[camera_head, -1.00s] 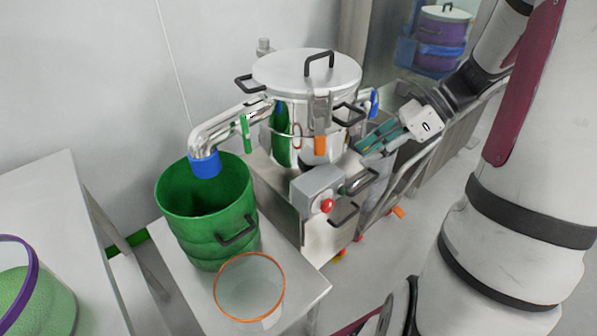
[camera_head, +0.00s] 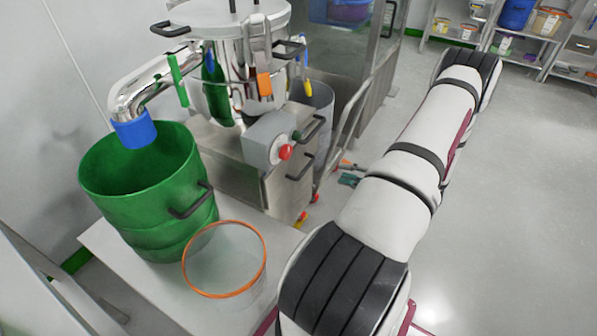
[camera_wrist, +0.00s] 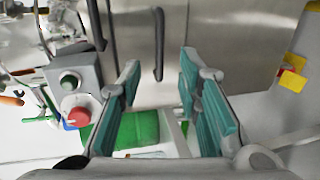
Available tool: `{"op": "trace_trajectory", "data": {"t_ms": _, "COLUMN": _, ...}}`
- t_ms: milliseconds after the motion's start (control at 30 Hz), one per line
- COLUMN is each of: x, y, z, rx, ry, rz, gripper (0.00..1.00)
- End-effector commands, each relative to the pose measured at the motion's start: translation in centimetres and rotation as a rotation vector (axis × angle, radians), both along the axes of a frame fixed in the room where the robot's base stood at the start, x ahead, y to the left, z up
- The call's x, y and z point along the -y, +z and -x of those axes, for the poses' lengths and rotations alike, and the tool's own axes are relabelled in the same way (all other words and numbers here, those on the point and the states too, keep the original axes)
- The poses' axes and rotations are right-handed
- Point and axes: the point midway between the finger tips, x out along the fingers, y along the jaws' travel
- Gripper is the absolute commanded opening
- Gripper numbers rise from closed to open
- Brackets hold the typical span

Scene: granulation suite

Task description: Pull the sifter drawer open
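The sifter (camera_head: 235,165) is a steel machine with a lidded round vessel on a box-shaped cabinet. Its right face carries two dark bar handles, an upper one (camera_head: 313,129) and a lower one (camera_head: 300,168). Which belongs to the drawer I cannot tell for certain; no drawer stands out. In the wrist view, a dark bar handle (camera_wrist: 159,45) lies ahead, roughly in line with the finger gap. My gripper (camera_wrist: 160,78) is open, its teal fingers apart and empty, short of the steel face. In the head view, my gripper (camera_head: 350,175) is small and partly hidden by my arm.
A grey control box with a red button (camera_head: 285,152) juts out beside the handles. A green drum (camera_head: 150,195) and a clear orange-rimmed container (camera_head: 225,262) stand on the table at left. A metal rail (camera_head: 345,125) runs behind the gripper. Floor at right is clear.

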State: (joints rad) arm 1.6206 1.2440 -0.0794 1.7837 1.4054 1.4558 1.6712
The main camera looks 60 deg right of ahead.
Motion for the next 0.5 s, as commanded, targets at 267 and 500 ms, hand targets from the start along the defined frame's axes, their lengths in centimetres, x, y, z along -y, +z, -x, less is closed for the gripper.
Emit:
{"op": "trace_trajectory", "data": {"t_ms": 267, "x": -0.3, "y": -0.8, "z": -3.3, "rx": 0.002, "ry": 0.002, "rz": -0.002, "gripper": 0.31}}
{"op": "trace_trajectory", "data": {"t_ms": 500, "x": -0.7, "y": -1.9, "z": -8.0, "rx": 0.001, "ry": 0.003, "rz": -0.001, "gripper": 0.31}}
